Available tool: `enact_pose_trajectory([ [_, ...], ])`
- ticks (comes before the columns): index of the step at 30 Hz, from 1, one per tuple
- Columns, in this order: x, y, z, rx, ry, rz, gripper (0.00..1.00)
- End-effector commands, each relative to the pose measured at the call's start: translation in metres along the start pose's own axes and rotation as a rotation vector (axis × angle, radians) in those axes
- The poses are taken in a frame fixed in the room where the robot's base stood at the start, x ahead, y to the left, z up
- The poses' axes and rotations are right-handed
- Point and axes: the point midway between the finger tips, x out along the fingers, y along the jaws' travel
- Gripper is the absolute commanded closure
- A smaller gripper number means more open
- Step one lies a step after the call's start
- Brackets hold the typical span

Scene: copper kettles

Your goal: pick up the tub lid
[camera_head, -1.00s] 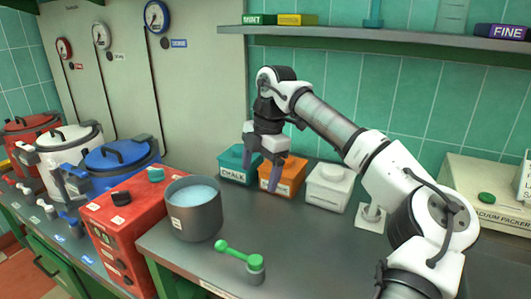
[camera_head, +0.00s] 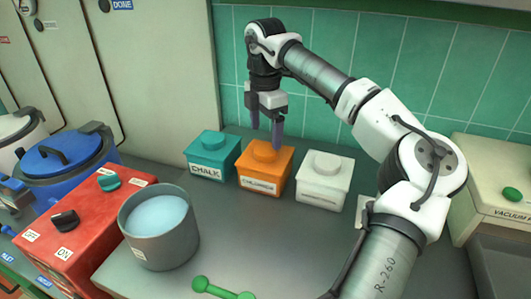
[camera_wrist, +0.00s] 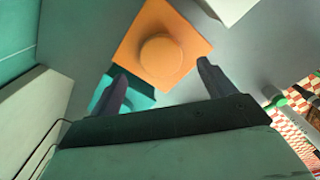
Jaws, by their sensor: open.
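Three lidded tubs stand in a row on the grey counter: a teal one labelled CHALK (camera_head: 213,158), an orange one (camera_head: 262,178) and a white one (camera_head: 323,186). Each lid has a raised round knob. My gripper (camera_head: 266,135) is open and empty, pointing down just above the orange tub's lid (camera_head: 265,152). In the wrist view the orange lid (camera_wrist: 185,32) lies ahead of and between the fingertips (camera_wrist: 161,75), with its knob near the middle. The teal tub (camera_wrist: 135,102) shows partly behind the left finger. Whether a fingertip touches the lid is unclear.
A grey pot with pale blue liquid (camera_head: 165,252) stands at the front left, beside a red control box (camera_head: 75,243). A green-handled item (camera_head: 215,290) lies in front. A vacuum packer (camera_head: 497,185) is at right. Tiled wall (camera_head: 335,60) stands behind.

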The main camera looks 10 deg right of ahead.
Motion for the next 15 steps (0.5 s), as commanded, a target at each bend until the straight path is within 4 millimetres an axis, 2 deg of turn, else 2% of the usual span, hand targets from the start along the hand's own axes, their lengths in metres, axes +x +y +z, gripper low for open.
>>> enact_pose_trajectory([
  [9,0.042,-0.004,0.000,-0.001,0.002,0.000,0.18],
  [15,0.047,-0.004,0.000,-0.001,0.000,0.001,0.18],
])
